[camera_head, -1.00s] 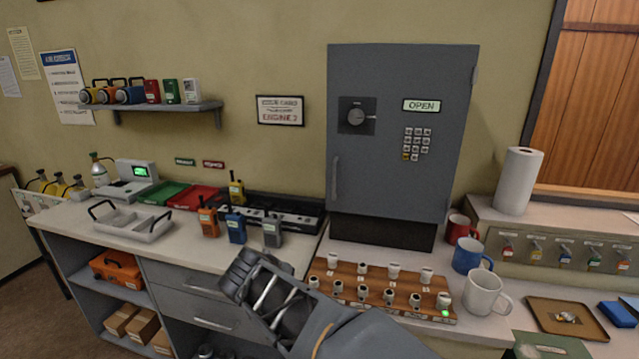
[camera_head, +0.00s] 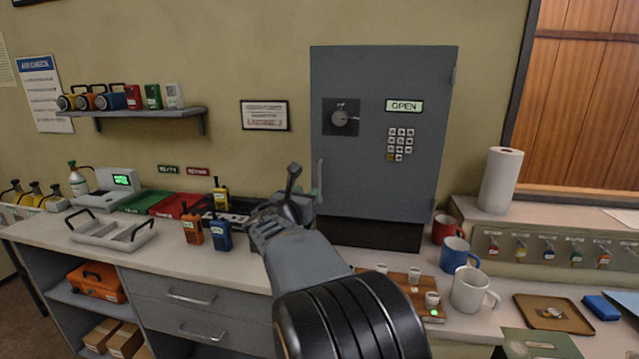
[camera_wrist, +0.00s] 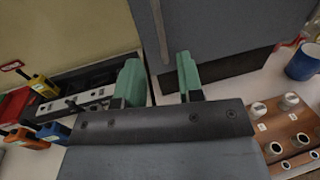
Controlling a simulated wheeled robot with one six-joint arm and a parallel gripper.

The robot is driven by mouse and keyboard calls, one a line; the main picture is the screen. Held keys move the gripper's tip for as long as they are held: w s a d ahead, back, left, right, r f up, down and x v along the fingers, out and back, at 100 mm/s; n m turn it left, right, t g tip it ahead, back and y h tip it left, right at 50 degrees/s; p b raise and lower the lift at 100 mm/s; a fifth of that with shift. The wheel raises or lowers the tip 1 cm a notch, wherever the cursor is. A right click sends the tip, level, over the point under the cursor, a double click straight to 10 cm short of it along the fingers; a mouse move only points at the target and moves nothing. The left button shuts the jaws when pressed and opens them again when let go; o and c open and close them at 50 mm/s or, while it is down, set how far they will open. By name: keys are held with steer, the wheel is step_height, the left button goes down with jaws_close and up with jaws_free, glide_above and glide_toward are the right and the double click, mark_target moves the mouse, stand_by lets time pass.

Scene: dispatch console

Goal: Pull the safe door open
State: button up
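The grey safe door (camera_head: 375,175) has a dial, a keypad and a sign reading OPEN; it looks shut. Its upright bar handle (camera_head: 320,178) is on the door's left edge. My gripper (camera_head: 304,188) is raised just left of the handle's lower part. In the wrist view the two green fingers of my gripper (camera_wrist: 158,65) are apart with nothing held. There the handle (camera_wrist: 158,30) appears between the fingertips, ahead of them. I cannot tell whether either finger touches it. The safe door (camera_wrist: 215,35) fills the upper right there.
Radios such as the blue one (camera_head: 222,234) and a black charger rack (camera_wrist: 75,100) are left of my gripper. A wooden board of pegs (camera_head: 398,280) lies below the safe, partly hidden by my arm. Several mugs (camera_head: 470,290) stand to the right.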

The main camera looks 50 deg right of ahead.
mark_target(319, 184)
steer(key=p+x, duration=0.1)
steer(key=x, duration=0.8)
steer(key=shift+d, duration=0.1)
jaws_close()
stand_by(0.4)
